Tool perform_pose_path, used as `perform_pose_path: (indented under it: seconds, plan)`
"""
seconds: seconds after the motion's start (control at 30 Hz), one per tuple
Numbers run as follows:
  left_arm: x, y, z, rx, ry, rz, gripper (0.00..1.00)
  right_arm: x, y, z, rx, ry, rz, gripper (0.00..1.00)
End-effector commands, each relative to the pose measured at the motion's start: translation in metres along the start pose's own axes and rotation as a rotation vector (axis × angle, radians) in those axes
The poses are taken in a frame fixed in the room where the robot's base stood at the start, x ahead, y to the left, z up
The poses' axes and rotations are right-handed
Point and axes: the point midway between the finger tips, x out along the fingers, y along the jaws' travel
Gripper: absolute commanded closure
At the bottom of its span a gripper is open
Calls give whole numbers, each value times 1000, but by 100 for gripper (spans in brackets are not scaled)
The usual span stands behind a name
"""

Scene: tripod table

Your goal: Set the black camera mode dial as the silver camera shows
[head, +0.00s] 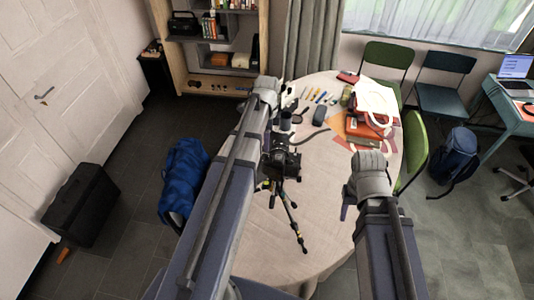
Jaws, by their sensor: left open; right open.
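A black camera (283,163) sits on a small tripod (289,209) on the round table, left of the middle. Its mode dial is too small to make out. I cannot pick out a silver camera in this view. My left gripper (288,98) is open near the far left edge of the table, beyond the black camera and apart from it. My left arm passes just left of the camera and hides part of the table. My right gripper (346,202) is open above the right part of the table, right of the tripod, and holds nothing.
The round table (322,230) has a clear front part. Chairs (413,147) stand close on the right. A blue bag (183,174) is on the floor at left.

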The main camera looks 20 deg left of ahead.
Motion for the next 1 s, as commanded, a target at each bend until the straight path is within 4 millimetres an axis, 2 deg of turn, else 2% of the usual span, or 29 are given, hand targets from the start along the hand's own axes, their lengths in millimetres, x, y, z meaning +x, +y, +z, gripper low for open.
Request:
perform_pose_path:
  seconds: [0.6,1.0]
  plan:
    - [71,0,0,-1,0,0,47,70,-6,-5,-18,3,2,50]
    - [74,0,0,-1,0,0,47,74,-6,-5,-17,3,2,50]
